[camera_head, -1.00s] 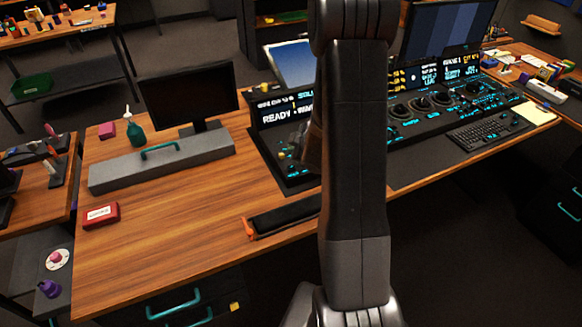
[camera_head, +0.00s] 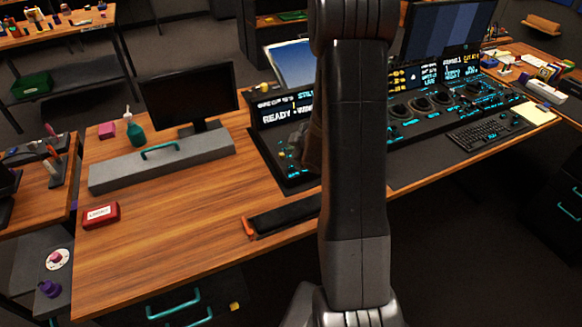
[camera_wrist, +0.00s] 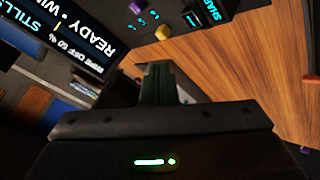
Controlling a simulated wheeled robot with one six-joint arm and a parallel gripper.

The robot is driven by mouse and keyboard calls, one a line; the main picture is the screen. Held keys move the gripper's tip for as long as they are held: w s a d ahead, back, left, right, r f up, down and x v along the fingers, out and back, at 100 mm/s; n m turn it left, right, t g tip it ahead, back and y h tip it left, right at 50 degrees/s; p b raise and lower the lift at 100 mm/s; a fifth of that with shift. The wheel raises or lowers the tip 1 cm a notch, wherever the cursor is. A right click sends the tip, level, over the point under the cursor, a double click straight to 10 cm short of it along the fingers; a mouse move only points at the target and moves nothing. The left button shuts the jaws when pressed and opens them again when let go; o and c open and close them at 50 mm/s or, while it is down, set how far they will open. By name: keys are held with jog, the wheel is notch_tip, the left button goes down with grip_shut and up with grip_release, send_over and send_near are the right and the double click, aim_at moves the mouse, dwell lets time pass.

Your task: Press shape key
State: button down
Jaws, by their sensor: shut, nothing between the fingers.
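The control panel (camera_head: 270,150) stands on the wooden desk, partly hidden behind my arm. In the wrist view, a small dark key with a lit edge (camera_wrist: 192,19) sits near the top, beside lettering that seems to begin "SHAP". In the head view my gripper (camera_head: 301,138) is dark, over the panel's left part. I cannot tell if it touches anything.
A lit display reading "READY" (camera_head: 285,110) rises at the panel's back. A monitor (camera_head: 188,95), a grey block with a teal handle (camera_head: 160,160) and a red box (camera_head: 101,215) stand to the left. The left desk top is mostly clear.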

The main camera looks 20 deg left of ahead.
dwell(0.8)
jog(key=w+d+f+m+t+h+b, duration=0.15)
jog(key=d+h, duration=0.25)
jog(key=d, duration=0.6)
jog(key=w+d+f+m+h+b, duration=0.1)
jog(key=w+d+m+h, duration=0.2)
jog(key=d, duration=0.8)
jog(key=s+d+r+m+g+h+b, duration=0.1)
jog(key=s+d+r+m+h, duration=0.1)
jog(key=d, duration=0.9)
jog(key=s+d+r+m+g+h, duration=0.1)
jog(key=s+d+r+g+h, duration=0.1)
jog(key=d+h, duration=0.5)
jog(key=s+d+r, duration=0.1)
jog(key=d+r, duration=0.1)
jog(key=d, duration=0.2)
jog(key=shift+d+r+m+h+b, duration=0.2)
jog(key=shift+m+h+b, duration=0.1)
jog(key=shift+m+b, duration=0.1)
